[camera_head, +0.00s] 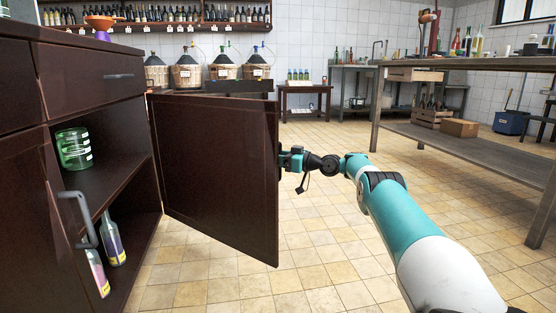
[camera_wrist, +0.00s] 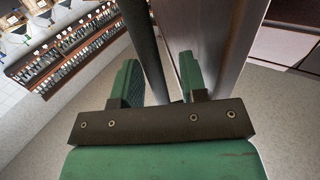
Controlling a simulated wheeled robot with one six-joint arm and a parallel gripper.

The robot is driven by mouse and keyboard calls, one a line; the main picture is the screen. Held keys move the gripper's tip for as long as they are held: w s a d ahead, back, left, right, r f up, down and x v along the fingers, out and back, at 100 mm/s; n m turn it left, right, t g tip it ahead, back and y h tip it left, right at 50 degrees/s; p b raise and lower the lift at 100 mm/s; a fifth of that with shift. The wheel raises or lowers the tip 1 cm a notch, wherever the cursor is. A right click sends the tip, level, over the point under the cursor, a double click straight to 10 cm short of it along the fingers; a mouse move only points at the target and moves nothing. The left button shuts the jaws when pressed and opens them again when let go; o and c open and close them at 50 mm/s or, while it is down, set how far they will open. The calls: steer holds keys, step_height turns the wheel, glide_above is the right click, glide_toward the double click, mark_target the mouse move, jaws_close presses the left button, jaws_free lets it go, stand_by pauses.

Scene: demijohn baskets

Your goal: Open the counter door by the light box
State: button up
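The dark brown counter door (camera_head: 215,175) stands wide open, swung out from the counter (camera_head: 90,100). Its inner panel faces the head camera. My gripper (camera_head: 287,160) is at the door's free edge, and that edge partly hides it. In the wrist view, my gripper's green fingers (camera_wrist: 160,80) are apart, with a dark handle bar (camera_wrist: 146,45) between them. A gap shows between the bar and the right finger. The door (camera_wrist: 205,40) also shows beside the bar. I cannot make out the light box.
The open compartment holds a green glass jar (camera_head: 74,148) and bottles (camera_head: 113,240). A closed door (camera_head: 25,220) with a grey handle is at left. A metal table (camera_head: 470,150) stands at right. The tiled floor between is clear.

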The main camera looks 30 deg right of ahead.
steer(key=p+v, duration=0.5)
steer(key=v, duration=0.7)
steer(key=shift+f, duration=0.1)
steer(key=shift+c, duration=0.2)
